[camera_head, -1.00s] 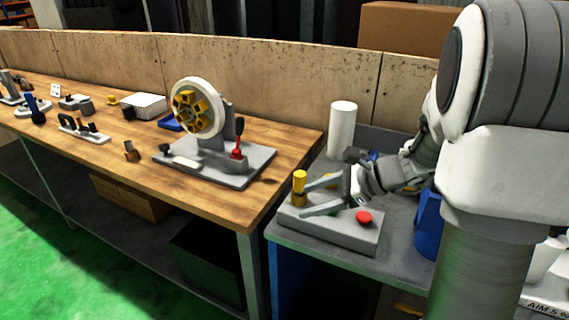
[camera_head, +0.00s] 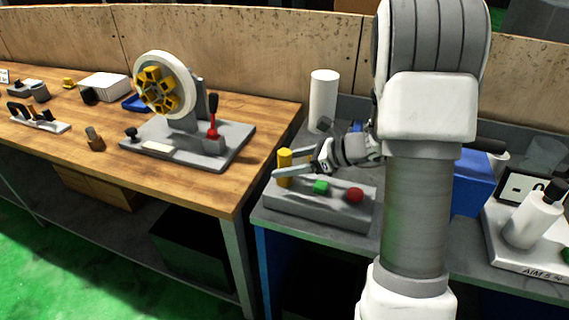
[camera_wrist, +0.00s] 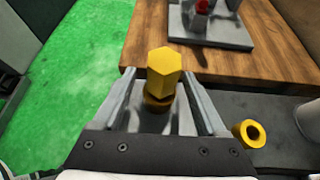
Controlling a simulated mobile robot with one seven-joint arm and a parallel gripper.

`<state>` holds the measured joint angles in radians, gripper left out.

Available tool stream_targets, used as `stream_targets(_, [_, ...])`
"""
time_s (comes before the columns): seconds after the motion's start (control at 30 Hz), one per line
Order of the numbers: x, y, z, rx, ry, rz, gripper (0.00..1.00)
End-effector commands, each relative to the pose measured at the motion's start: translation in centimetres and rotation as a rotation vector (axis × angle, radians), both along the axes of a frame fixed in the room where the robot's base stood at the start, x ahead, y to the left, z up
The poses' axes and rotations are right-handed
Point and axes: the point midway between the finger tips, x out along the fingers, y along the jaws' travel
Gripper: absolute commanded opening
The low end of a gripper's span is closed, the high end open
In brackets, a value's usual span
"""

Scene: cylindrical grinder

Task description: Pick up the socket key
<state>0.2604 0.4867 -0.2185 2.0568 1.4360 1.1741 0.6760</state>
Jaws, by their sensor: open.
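A yellow hexagonal piece (camera_head: 285,162), which I take for the socket key, stands upright at the left end of a grey box (camera_head: 300,208). In the wrist view the yellow hexagonal piece (camera_wrist: 164,72) rises above a darker yellow round collar (camera_wrist: 156,102). My gripper (camera_head: 289,164) is open, with one finger on either side of it. In the wrist view my gripper (camera_wrist: 160,78) shows a gap on both sides of the piece, so it is not gripped. The collar's foot is partly hidden.
A yellow ring (camera_wrist: 248,134) lies right of my right finger. Green (camera_head: 321,187) and red (camera_head: 355,195) buttons sit on the box. A white cylinder (camera_head: 323,100) stands behind. The wooden bench (camera_head: 235,185) with the wheel fixture (camera_head: 165,88) is to the left.

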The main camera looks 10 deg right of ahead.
Motion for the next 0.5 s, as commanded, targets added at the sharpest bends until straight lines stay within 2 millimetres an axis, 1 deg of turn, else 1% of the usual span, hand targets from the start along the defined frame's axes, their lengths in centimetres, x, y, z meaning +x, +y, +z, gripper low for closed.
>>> stream_targets(0.1, [1.0,1.4,-1.2,-0.001,0.003,0.004,0.75])
stream_targets(0.23, [1.9,2.6,-2.0,0.0,0.002,0.003,0.75])
stream_targets(0.47, [2.1,2.9,-2.1,-0.001,0.001,0.0,0.75])
stream_targets(0.5, [2.1,2.9,-2.1,-0.001,0.001,0.001,0.71])
